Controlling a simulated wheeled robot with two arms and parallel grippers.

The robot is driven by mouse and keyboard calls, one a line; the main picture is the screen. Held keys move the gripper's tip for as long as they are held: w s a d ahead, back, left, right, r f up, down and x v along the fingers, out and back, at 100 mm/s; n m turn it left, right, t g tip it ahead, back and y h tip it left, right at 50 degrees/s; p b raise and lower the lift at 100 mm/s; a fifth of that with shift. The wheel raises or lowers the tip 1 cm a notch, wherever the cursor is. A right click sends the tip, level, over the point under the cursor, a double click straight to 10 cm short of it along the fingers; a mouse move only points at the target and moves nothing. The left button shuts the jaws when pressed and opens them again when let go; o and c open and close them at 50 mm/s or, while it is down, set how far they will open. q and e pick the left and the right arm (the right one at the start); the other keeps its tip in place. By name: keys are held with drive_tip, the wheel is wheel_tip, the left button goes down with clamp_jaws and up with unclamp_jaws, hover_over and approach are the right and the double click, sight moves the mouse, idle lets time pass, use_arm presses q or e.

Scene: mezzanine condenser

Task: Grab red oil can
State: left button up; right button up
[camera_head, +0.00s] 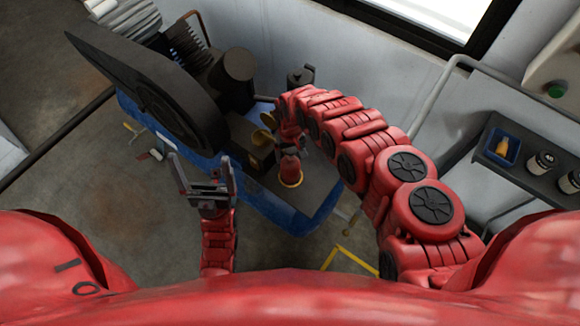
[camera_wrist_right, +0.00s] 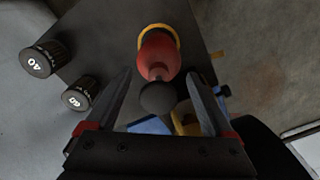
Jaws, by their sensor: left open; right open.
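The red oil can (camera_head: 290,171) has a yellow ring at its base and stands on a dark grey surface beside the compressor. In the right wrist view the can (camera_wrist_right: 157,55) shows its red body and a dark rounded part nearest the camera. My right gripper (camera_wrist_right: 160,76) is open, with its fingers on either side of the can's near part. I cannot tell whether they touch it. In the head view the right hand (camera_head: 294,137) is just beyond the can and partly hidden by its own arm. My left gripper (camera_head: 200,168) is open and empty, left of the can.
The dark compressor (camera_head: 165,95) with its large wheel and blue base (camera_head: 265,203) lies close to both hands. A wall shelf (camera_head: 527,151) holds a blue tray and dark cylinders at right. Dark numbered cylinders (camera_wrist_right: 80,93) show left of my right gripper. Floor is clear at lower left.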

drive_tip(key=shift+d+f, duration=0.1)
drive_tip(key=shift+f, duration=0.4)
clamp_jaws()
idle(0.3)
